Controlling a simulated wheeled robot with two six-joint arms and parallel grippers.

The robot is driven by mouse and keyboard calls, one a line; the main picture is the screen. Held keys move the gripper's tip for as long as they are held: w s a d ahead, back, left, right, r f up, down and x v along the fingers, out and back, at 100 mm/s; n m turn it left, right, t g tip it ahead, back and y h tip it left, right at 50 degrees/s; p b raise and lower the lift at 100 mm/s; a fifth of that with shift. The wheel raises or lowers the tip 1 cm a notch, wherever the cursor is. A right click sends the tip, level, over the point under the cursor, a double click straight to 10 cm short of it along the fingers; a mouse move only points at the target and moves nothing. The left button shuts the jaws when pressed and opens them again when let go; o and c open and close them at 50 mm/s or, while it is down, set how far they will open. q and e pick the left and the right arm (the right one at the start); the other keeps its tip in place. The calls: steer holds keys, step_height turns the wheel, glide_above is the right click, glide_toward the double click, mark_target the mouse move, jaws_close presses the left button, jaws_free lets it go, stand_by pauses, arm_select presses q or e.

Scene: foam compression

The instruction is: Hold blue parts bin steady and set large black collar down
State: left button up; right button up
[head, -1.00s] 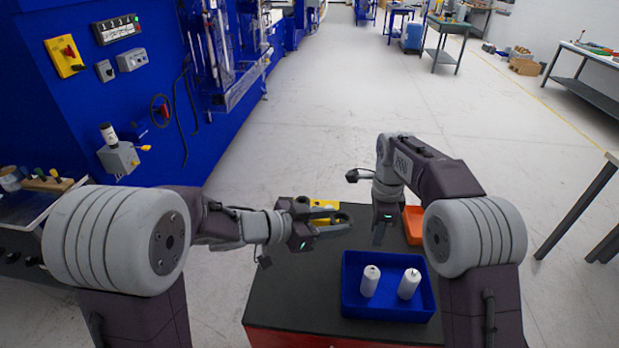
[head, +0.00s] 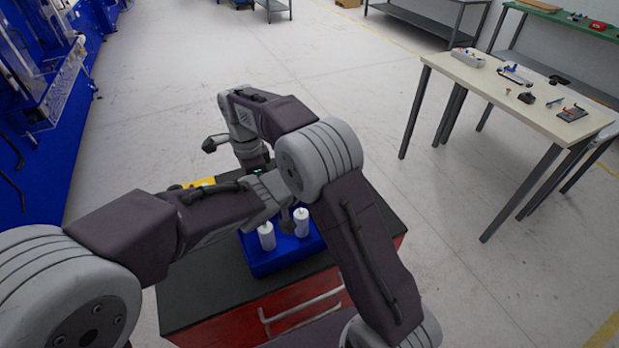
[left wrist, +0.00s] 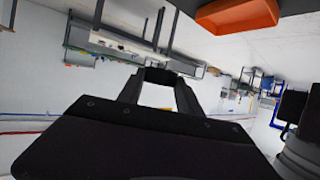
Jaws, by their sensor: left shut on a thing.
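The blue parts bin (head: 285,263) sits on the black top of a red cabinet, with two white bottle-like cylinders (head: 266,236) standing in it. My left arm reaches across to the bin's far side, and its hand is largely hidden behind my right arm. In the left wrist view my left gripper (left wrist: 160,80) has a dark piece across its fingertips; I take this to be the large black collar (left wrist: 160,74), though its full shape is not clear. My right gripper (head: 257,171) points down beyond the bin; its fingers are hidden behind my left arm.
A yellow item (head: 195,184) lies at the cabinet's back left. An orange tray (left wrist: 237,15) shows in the left wrist view. The cabinet's black top (head: 200,297) is clear at front left. A pale table (head: 500,90) with small items stands at right.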

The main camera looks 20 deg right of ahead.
arm_select(q)
steer(key=shift+w+n+t, duration=0.25)
steer(key=shift+n+t, duration=0.05)
steer(key=shift+n, duration=0.1)
arm_select(e)
steer(key=shift+a, duration=0.1)
arm_select(q)
steer(key=a+f+n+t+y, duration=0.4)
steer(key=a+f+n+y, duration=0.1)
steer(key=a+f, duration=0.2)
steer(key=shift+f+n+t, duration=0.3)
steer(key=shift+f, duration=0.55)
arm_select(e)
step_height(320, 180, down, 12)
arm_select(q)
steer(key=shift+d, duration=0.1)
arm_select(e)
jaws_close()
stand_by(0.5)
